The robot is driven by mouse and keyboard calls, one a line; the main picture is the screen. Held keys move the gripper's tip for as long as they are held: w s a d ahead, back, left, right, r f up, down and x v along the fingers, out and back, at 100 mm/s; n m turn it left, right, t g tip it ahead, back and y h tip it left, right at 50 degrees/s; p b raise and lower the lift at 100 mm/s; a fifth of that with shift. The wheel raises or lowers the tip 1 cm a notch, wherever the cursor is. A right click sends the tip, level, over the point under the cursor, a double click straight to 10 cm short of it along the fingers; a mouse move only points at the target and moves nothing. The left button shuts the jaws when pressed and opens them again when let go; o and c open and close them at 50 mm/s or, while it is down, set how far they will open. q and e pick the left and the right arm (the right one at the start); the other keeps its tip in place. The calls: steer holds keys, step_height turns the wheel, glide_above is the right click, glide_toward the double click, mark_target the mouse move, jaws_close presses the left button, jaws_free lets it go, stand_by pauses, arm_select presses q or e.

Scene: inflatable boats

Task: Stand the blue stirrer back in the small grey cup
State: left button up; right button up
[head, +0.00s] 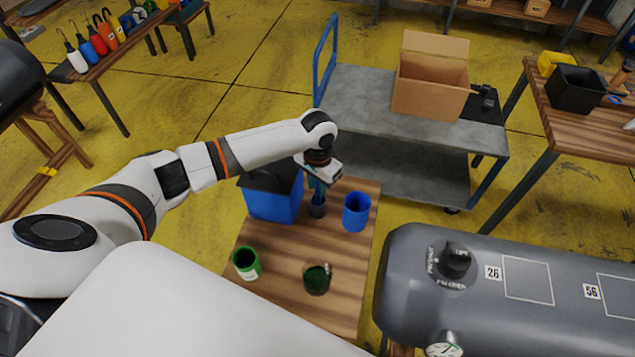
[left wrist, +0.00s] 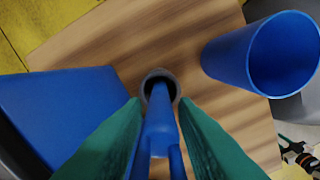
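The blue stirrer (left wrist: 160,125) is between the teal fingers of my left gripper (head: 318,183), which appear shut on its upper part. The left gripper also shows in the left wrist view (left wrist: 160,105), with a finger on each side of the stirrer. The stirrer points down, and its lower end lines up with the dark mouth of the small grey cup (left wrist: 147,82). The cup stands upright on the wooden table, directly below the gripper in the head view (head: 317,211). How deep the stirrer sits in the cup is not clear. My right gripper is not in view.
A blue bin (head: 272,205) stands left of the cup and a blue cup (head: 356,213) stands right. A green can (head: 246,264) and a dark green container (head: 317,279) are nearer on the wooden table (head: 283,290). A grey tank (head: 500,300) lies to the right.

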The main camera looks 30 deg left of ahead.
arm_select(q)
steer(key=shift+o, duration=1.1)
steer(key=shift+r, duration=0.15)
step_height(320, 180, up, 12)
steer(key=shift+f+b, duration=0.15)
steer(key=shift+b, duration=0.75)
